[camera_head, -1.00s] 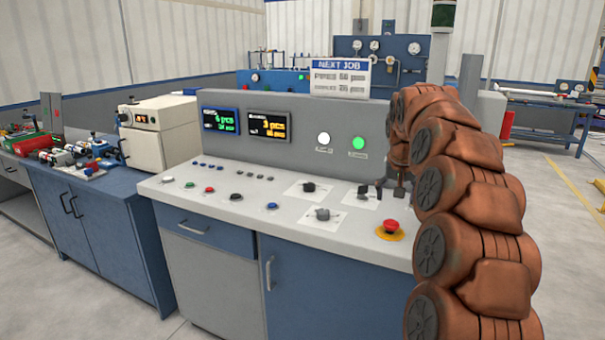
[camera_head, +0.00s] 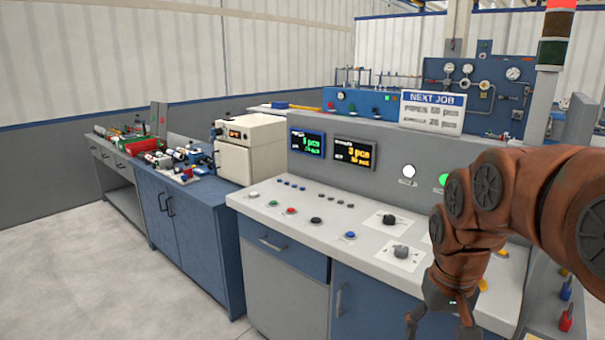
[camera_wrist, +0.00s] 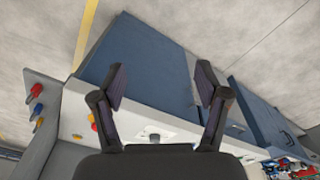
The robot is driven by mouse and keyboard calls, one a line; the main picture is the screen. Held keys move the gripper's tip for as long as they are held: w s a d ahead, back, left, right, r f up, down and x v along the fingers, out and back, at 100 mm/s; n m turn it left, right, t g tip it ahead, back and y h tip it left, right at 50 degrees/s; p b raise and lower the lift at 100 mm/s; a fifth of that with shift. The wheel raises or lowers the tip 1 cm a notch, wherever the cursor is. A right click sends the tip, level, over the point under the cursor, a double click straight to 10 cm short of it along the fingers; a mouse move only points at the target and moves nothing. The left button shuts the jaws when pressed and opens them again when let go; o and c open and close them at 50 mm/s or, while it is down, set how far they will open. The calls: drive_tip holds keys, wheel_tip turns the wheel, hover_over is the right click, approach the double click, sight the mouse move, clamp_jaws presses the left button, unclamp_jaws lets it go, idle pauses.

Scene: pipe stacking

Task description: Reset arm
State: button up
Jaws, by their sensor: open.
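My gripper (camera_head: 438,318) hangs at the end of my bent orange arm, low in front of the console's right part in the head view. In the wrist view its two dark fingers (camera_wrist: 161,82) are spread apart with nothing between them. The grey and blue control console (camera_head: 300,262) stands behind the arm, with buttons, knobs and two lit displays. In the wrist view the console's light top (camera_wrist: 75,108) and blue front lie beyond the fingers. The arm hides part of the console's right side.
A blue cabinet (camera_head: 190,235) with a cream box device (camera_head: 248,148) stands left of the console. Red and blue handles (camera_head: 566,300) stick out at the console's right end. The floor (camera_head: 75,285) at the front left is clear.

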drive_tip(key=s+a+f+g+p, duration=0.1)
drive_tip(key=s+a+f, duration=0.1)
drive_tip(key=s, duration=0.8)
drive_tip(key=s+a+f+n+g+p, duration=0.1)
drive_tip(key=s+a+f+p, duration=0.1)
drive_tip(key=s, duration=0.8)
drive_tip(key=shift+s+a+f+g, duration=0.2)
drive_tip(key=shift+f+g, duration=0.1)
drive_tip(key=shift+f, duration=0.1)
drive_tip(key=shift+d, duration=0.1)
